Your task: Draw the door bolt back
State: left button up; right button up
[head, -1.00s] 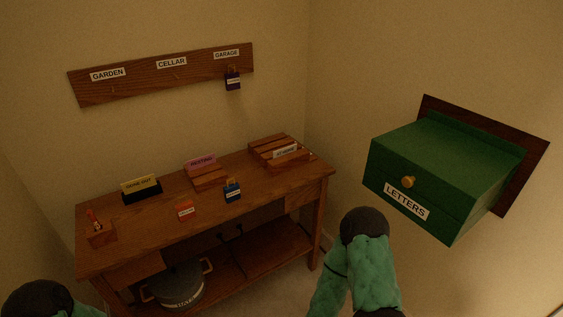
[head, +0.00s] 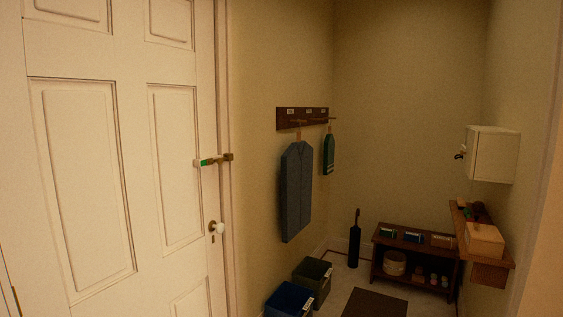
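The white panelled door (head: 120,180) fills the left of the head view and appears closed. Its bolt (head: 211,161) sits at mid height near the door's right edge, with a green and white part on the left and a brass part at the right end. The brass part reaches the keeper (head: 229,157) at the door frame, so the bolt looks to be across the gap; fine detail is too small to tell. A white knob (head: 219,228) sits below it. Neither of my grippers shows in this view.
A blue bin (head: 290,300) and a dark bin (head: 312,279) stand below. A low bench (head: 414,256), wall shelf (head: 490,255) and white cabinet (head: 490,153) are further right. A dark mat (head: 374,303) lies on the floor.

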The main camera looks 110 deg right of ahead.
aim_at(209, 161)
jog(key=z, duration=3.45)
